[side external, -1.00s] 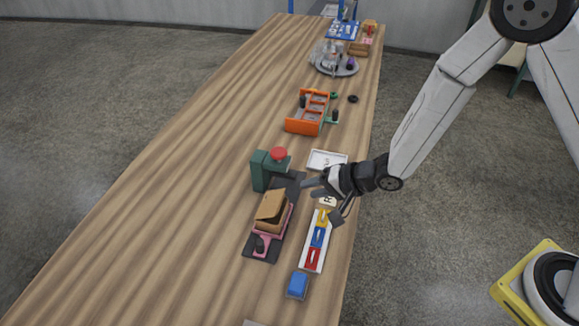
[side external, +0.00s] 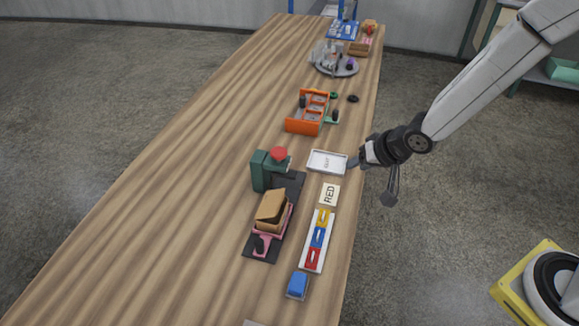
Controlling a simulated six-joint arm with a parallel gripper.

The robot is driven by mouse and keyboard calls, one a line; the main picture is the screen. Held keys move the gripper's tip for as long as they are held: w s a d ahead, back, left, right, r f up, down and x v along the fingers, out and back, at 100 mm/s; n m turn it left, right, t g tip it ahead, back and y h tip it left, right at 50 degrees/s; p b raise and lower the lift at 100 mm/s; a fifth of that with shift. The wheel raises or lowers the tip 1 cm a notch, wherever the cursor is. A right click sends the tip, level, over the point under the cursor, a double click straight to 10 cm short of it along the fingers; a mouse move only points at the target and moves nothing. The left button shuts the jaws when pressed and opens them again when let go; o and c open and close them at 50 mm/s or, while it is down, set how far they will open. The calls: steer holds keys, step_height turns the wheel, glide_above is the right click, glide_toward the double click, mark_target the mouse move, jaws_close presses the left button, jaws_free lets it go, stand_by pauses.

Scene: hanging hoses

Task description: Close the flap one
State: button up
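A small tan box (side external: 275,224) sits in a pink holder on a dark base plate (side external: 261,247). Its tan lid (side external: 270,204), which looks like the flap, is tilted up and stands partly open. No label on it can be read. My gripper (side external: 373,180) is to the right of the box, over the table's right edge. Its two fingers are spread apart with nothing between them. It is clear of the lid and near a white tray (side external: 327,162).
A green post with a red button (side external: 279,153) stands just behind the box. A card reading RED (side external: 329,194), a white strip with coloured pieces (side external: 317,240) and a blue block (side external: 298,284) lie to the right. The table's left side (side external: 150,190) is clear.

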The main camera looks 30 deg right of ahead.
steer(key=s+d+r+n+g+h, duration=0.2)
steer(key=s+d+r, duration=0.1)
steer(key=s+d, duration=0.2)
steer(key=shift+s+d+r+n, duration=0.2)
steer(key=shift+s+n, duration=0.1)
steer(key=shift+n, duration=0.1)
steer(key=c, duration=0.3)
steer(key=shift+w+a, duration=0.1)
jaws_close()
steer(key=w+a+r+n+g+y, duration=0.1)
steer(key=w+a+n, duration=0.4)
steer(key=a, duration=0.6)
steer(key=w+a+r+n+g+y, duration=0.1)
steer(key=w+a+n, duration=0.4)
steer(key=a, duration=0.6)
steer(key=shift+w+r+g, duration=0.25)
steer(key=shift+w+g, duration=0.05)
steer(key=shift+w, duration=0.5)
